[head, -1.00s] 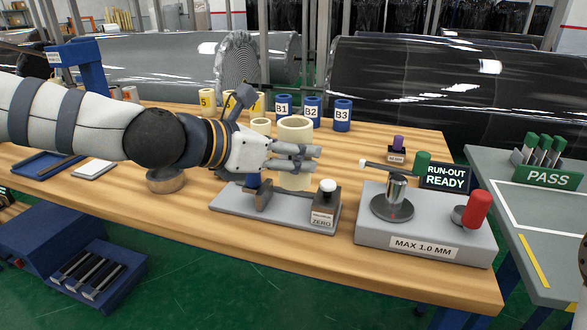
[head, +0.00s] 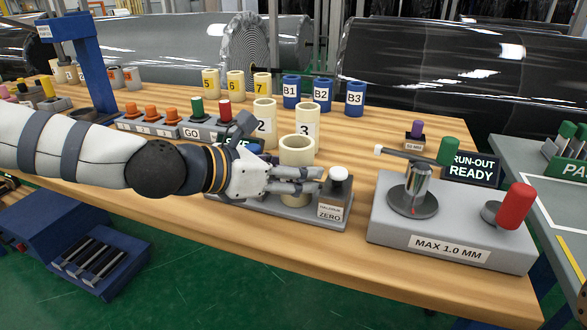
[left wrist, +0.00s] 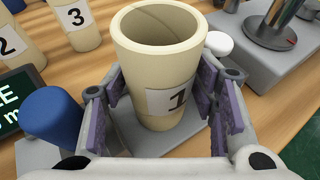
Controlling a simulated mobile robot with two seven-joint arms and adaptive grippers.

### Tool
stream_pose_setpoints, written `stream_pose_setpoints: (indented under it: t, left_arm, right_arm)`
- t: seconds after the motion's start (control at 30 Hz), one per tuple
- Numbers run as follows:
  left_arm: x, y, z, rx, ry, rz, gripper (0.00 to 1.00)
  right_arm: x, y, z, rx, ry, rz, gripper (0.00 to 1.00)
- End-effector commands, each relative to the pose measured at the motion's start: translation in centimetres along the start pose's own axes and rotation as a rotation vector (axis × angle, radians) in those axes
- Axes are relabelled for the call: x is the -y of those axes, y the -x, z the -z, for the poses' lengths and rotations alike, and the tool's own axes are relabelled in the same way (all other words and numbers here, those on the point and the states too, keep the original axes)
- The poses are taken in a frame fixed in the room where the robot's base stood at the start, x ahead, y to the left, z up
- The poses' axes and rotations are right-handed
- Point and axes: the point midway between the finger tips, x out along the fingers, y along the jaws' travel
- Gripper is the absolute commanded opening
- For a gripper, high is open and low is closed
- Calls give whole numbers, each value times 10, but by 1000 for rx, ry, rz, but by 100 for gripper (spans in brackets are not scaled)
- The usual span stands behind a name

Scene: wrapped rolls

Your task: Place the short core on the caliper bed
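The short core, a cream tube (head: 296,146), stands upright over the caliper bed (head: 333,222), a grey plate with a block marked ZERO. In the left wrist view the core (left wrist: 160,62) shows a label 1 and its open top. My right gripper is not in view.
Cream cores 2 (head: 264,112) and 3 (head: 306,122) stand behind the bed. The run-out gauge (head: 450,225), marked MAX 1.0 MM, stands to the right. A row of buttons (head: 172,116), yellow cores (head: 235,85) and blue cores (head: 322,95) are farther back.

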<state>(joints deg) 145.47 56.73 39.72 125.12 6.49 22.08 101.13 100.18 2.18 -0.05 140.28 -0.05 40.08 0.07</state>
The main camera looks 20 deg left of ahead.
Motion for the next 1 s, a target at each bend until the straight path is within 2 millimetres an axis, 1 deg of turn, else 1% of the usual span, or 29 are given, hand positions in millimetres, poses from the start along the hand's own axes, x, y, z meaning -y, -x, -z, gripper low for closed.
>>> stream_pose_setpoints:
  t: [0.27,0.37,0.47,0.53,0.67,0.77,0.87,1.0]
  left_arm:
    - [0,1,-2,3,-2,0,55]
    - [0,7,-7,6,-3,-2,55]
    - [-1,25,-11,12,-5,-4,55]
    - [0,41,-14,18,-5,-5,55]
    - [1,73,-18,26,-10,-6,55]
    - [1,100,-22,34,-14,-9,55]
    - [-2,106,-10,11,-9,-8,55]
    - [-2,115,-5,2,-3,-5,55]
  right_arm:
    - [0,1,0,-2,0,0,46]
    - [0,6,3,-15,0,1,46]
    - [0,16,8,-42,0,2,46]
    - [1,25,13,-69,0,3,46]
    - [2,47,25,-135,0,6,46]
    - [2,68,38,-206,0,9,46]
    - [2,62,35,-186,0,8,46]
    - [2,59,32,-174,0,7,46]
